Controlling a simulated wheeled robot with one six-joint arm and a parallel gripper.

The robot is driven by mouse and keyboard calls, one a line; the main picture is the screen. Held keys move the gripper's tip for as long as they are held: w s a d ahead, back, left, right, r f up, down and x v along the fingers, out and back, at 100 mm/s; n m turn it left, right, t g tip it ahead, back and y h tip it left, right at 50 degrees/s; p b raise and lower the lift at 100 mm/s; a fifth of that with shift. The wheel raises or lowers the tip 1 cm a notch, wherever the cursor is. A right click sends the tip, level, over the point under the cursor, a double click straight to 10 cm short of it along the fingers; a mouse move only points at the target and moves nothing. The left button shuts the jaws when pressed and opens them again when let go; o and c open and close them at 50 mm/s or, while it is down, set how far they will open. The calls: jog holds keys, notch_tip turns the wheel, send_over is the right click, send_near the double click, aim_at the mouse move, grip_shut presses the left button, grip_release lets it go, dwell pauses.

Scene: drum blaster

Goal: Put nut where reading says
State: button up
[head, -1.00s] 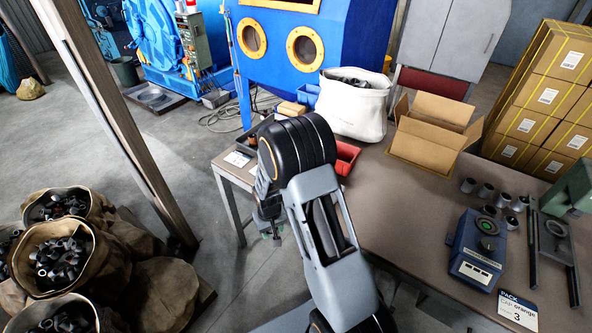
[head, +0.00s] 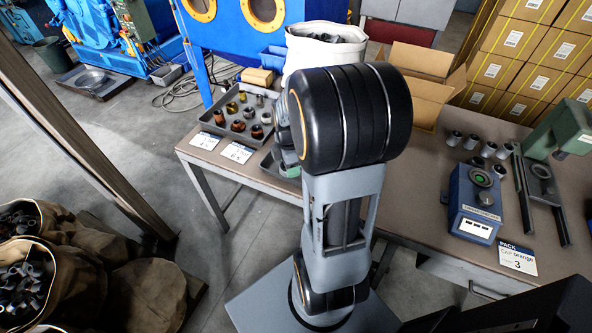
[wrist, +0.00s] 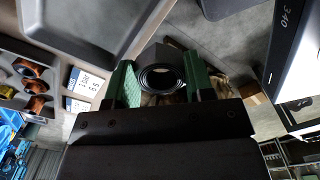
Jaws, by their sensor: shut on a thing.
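A dark nut (wrist: 176,62) with a round threaded hole is between the green-padded fingers of my gripper (wrist: 161,82) in the wrist view. The gripper is shut on it, with the hole facing the camera. In the head view my arm hides the nut and most of the gripper. A blue measuring device (head: 476,205) with a green-centred round top stands on the bench at right. Its white display (head: 476,229) is too small to read.
A grey tray (wrist: 90,25) shows in the wrist view.

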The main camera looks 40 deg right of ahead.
jog(key=s+d+r+n+b, duration=0.2)
jog(key=s+d+r+n, duration=0.15)
jog(key=s+n, duration=0.45)
jog(key=shift+n, duration=0.3)
jog(key=w+f, duration=0.3)
jog(key=w, duration=0.1)
jog(key=w+d+f, duration=0.1)
jog(key=w+f, duration=0.1)
jog(key=w, duration=0.2)
jog(key=w+f, duration=0.3)
jog(key=w, duration=0.1)
jog(key=shift+w+d+f, duration=0.15)
jog(key=shift+w+f, duration=0.2)
jog(key=shift+w, duration=0.05)
jog(key=shift+w+f, duration=0.15)
jog(key=shift+f, duration=0.05)
jog(key=shift+w+f, duration=0.15)
jog(key=shift+f, duration=1.55)
jog(key=shift+b, duration=0.3)
jog(key=shift+f+b, duration=0.3)
jog(key=shift+f, duration=0.15)
jog(key=o, duration=1.1)
jog(key=shift+r, duration=0.1)
jog(key=shift+o, duration=0.2)
